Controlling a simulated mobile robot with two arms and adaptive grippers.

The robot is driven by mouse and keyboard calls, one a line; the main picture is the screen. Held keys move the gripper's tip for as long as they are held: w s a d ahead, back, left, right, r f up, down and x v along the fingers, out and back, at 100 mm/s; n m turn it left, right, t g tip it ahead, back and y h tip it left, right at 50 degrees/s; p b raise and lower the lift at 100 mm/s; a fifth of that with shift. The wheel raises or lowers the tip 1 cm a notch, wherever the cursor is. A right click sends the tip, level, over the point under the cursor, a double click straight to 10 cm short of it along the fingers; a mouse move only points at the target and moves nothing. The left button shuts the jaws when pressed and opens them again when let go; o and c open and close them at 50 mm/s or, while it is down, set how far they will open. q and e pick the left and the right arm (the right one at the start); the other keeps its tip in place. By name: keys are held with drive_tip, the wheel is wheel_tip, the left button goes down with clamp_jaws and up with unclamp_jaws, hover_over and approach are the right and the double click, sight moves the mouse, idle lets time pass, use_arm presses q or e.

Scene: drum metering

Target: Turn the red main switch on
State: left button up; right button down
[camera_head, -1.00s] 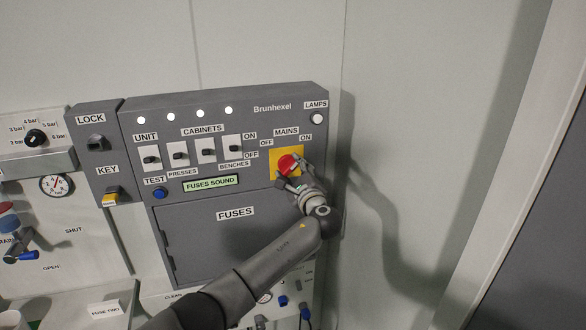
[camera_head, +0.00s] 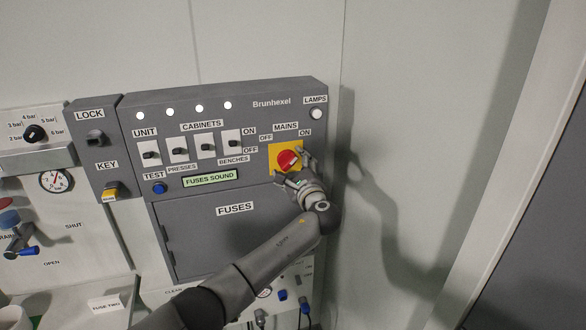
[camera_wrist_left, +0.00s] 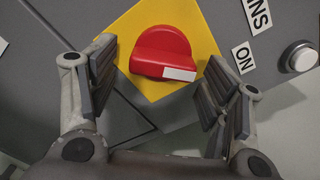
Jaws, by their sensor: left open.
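The red main switch (camera_head: 288,160) is a round knob on a yellow plate (camera_head: 275,152) under the MAINS label, at the panel's right. In the left wrist view the red knob (camera_wrist_left: 160,45) shows a raised grip with a white mark (camera_wrist_left: 179,74) at its lower right edge, on the side toward the ON label (camera_wrist_left: 243,57). My left gripper (camera_head: 292,167) is open at the switch's lower right. In the left wrist view its fingers (camera_wrist_left: 161,75) stand on either side of the knob, with gaps visible. Contact cannot be told. My right gripper is not in view.
The grey panel (camera_head: 250,95) also carries several small toggle switches (camera_head: 206,146), a blue TEST button (camera_head: 158,187), a FUSES SOUND display (camera_head: 210,179) and a FUSES door (camera_head: 205,235). A round white lamp or button (camera_head: 316,114) is above right. Bare wall (camera_head: 430,130) lies right.

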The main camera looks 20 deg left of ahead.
use_arm(q)
drive_tip(key=shift+s, duration=0.1)
drive_tip(key=v, duration=1.2)
drive_tip(key=s+a+f+n+g+h+b, duration=0.1)
drive_tip(key=s+f+g+h+b, duration=0.15)
drive_tip(key=f, duration=1.15)
drive_tip(key=s+a+f+n+g+h+b, duration=0.1)
drive_tip(key=s+f+g, duration=0.15)
drive_tip(key=f, duration=1.25)
drive_tip(key=s+a+f+n+g+h+b, duration=0.15)
drive_tip(key=s+f, duration=0.25)
drive_tip(key=f, duration=1)
drive_tip(key=s+a+f+n+g+h+b, duration=0.1)
drive_tip(key=s+f+n+g+h+b, duration=0.25)
drive_tip(key=s+f, duration=1.45)
drive_tip(key=s+a+f+n+g+b, duration=0.1)
drive_tip(key=s+f+n, duration=0.2)
drive_tip(key=s+f, duration=0.3)
drive_tip(key=s+a+f+n+g+h+b, duration=0.1)
drive_tip(key=s+f+n, duration=0.3)
drive_tip(key=s, duration=1.2)
drive_tip(key=s+a+f+n+g+b, duration=0.1)
drive_tip(key=s+f+n, duration=0.3)
drive_tip(key=s+f, duration=0.5)
drive_tip(key=shift+s+a+g+b, duration=0.35)
drive_tip(key=shift+s+g+b, duration=0.15)
drive_tip(key=shift+s, duration=0.5)
